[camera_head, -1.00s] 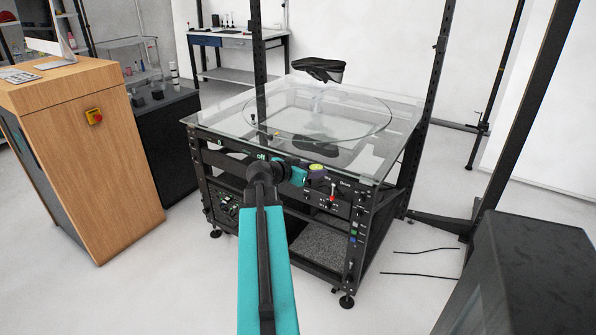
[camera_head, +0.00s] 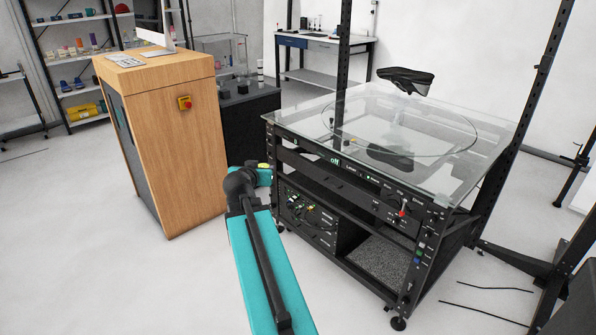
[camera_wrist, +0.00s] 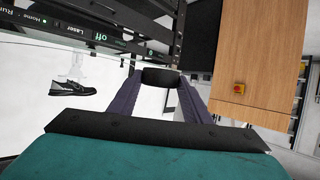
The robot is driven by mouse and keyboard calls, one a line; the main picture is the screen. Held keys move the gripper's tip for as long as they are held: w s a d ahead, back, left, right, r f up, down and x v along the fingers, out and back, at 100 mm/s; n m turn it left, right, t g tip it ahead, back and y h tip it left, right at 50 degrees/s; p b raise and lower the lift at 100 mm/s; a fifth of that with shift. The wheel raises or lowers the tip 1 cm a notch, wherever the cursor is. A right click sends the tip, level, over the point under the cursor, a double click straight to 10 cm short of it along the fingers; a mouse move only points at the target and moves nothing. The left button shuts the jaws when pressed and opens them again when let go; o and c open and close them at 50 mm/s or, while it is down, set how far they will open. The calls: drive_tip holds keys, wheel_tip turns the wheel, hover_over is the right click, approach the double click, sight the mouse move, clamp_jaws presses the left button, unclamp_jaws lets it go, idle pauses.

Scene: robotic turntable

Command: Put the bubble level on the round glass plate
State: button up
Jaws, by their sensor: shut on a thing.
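My gripper (camera_head: 263,178) is left of the turntable's front left corner, in front of the dark bench. It is partly hidden by my arm. It is shut on the bubble level (camera_head: 263,166), whose yellow-green top just shows. In the wrist view the bubble level (camera_wrist: 160,78) is a short black body between the two fingertips. The round glass plate (camera_head: 450,135) is a clear disc on the glass top of the black turntable frame, to the right of and apart from my gripper.
A black shoe (camera_head: 406,79) is held above the plate. A wooden cabinet (camera_head: 178,140) with a red button stands left of my gripper, beside a dark bench (camera_head: 250,125). Black uprights rise around the turntable.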

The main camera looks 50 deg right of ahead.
drive_tip(key=w+a+r+n+t+y, duration=0.25)
drive_tip(key=w+a, duration=0.55)
drive_tip(key=a, duration=0.4)
drive_tip(key=w+a+r+n+t+y, duration=0.1)
drive_tip(key=w+a+n+t+y, duration=0.25)
drive_tip(key=w+a, duration=0.65)
drive_tip(key=w+a+r+n+y, duration=0.1)
drive_tip(key=a+r+n+y, duration=0.1)
drive_tip(key=a, duration=1.2)
drive_tip(key=w+a+r+n+t+y, duration=0.1)
drive_tip(key=w+a+r+n+y, duration=0.1)
drive_tip(key=a, duration=1.2)
drive_tip(key=shift+a+r+n+y, duration=0.15)
drive_tip(key=shift+r+n+y, duration=0.25)
drive_tip(key=shift+n+y, duration=0.65)
drive_tip(key=shift+s, duration=0.1)
